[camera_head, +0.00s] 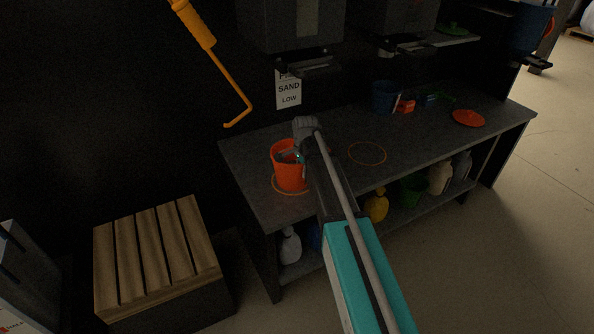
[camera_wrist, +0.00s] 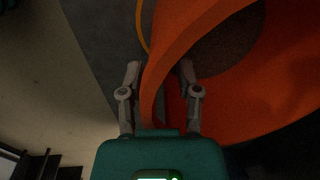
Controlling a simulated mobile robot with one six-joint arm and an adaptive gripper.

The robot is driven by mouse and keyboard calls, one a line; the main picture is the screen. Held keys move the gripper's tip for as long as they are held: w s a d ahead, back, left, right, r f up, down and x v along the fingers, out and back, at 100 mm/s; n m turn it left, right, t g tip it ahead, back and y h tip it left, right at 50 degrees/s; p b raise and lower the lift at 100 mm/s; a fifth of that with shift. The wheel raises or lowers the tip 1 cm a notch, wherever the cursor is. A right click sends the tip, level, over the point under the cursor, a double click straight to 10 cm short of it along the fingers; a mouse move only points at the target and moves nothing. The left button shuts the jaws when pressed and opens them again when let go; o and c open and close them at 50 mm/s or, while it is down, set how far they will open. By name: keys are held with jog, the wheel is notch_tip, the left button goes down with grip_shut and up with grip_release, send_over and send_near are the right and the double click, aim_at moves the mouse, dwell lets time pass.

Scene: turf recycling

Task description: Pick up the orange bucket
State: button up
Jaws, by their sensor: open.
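The orange bucket (camera_head: 289,176) stands upright on the left end of the dark workbench, inside a thin orange ring marked on the top. My gripper (camera_head: 298,158) is at the bucket's right rim in the head view, with its fingertips partly hidden there. In the wrist view my gripper (camera_wrist: 158,72) is open, with a finger on either side of the orange bucket's wall (camera_wrist: 225,100). Whether either finger touches the wall I cannot tell.
The workbench (camera_head: 330,185) has a second, empty ring (camera_head: 367,153) right of the bucket. A blue bucket (camera_head: 384,97) and a red lid (camera_head: 468,118) stand further along. Several bottles are on the shelf below. An orange hooked pipe (camera_head: 215,60) hangs above; a wooden crate (camera_head: 160,255) is at left.

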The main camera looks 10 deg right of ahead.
jog(key=shift+c, duration=0.3)
grip_shut()
dwell(0.3)
